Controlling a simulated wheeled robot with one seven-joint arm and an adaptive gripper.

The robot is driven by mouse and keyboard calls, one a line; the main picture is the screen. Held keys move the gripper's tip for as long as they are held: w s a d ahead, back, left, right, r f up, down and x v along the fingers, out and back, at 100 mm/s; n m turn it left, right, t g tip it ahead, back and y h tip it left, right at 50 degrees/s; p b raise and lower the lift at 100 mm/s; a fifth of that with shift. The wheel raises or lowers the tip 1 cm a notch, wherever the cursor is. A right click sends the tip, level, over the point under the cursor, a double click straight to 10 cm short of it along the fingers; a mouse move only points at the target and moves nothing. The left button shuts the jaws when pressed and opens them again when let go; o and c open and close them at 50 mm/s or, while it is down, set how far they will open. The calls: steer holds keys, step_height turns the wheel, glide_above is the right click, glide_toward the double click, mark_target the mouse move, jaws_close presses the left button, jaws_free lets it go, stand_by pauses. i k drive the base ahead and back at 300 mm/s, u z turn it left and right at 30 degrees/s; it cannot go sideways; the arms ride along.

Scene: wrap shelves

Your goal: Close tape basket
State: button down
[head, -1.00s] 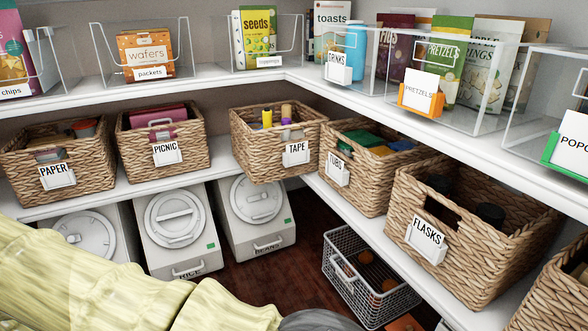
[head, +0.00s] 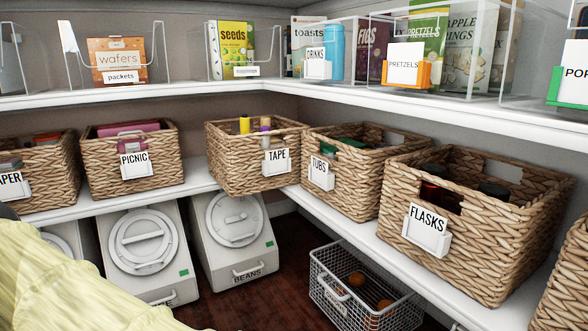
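The tape basket (head: 226,165) is a woven basket with a white TAPE label, at the corner of the middle shelf. Its front sticks out over the shelf's front edge. Yellow and purple items (head: 244,125) stand inside it. My arm, in a pale yellow cover, shows at the lower left. My gripper is not in view.
The picnic basket (head: 159,155) stands to the left and the tubs basket (head: 350,192) close to the right, with the flasks basket (head: 480,240) nearer. Clear bins line the upper shelf (head: 180,95). White containers (head: 235,255) and a wire basket (head: 355,310) are below.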

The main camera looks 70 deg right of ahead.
mark_target(236, 160)
steer(key=z, duration=0.05)
steer(key=i, duration=0.35)
steer(key=z, duration=2.4)
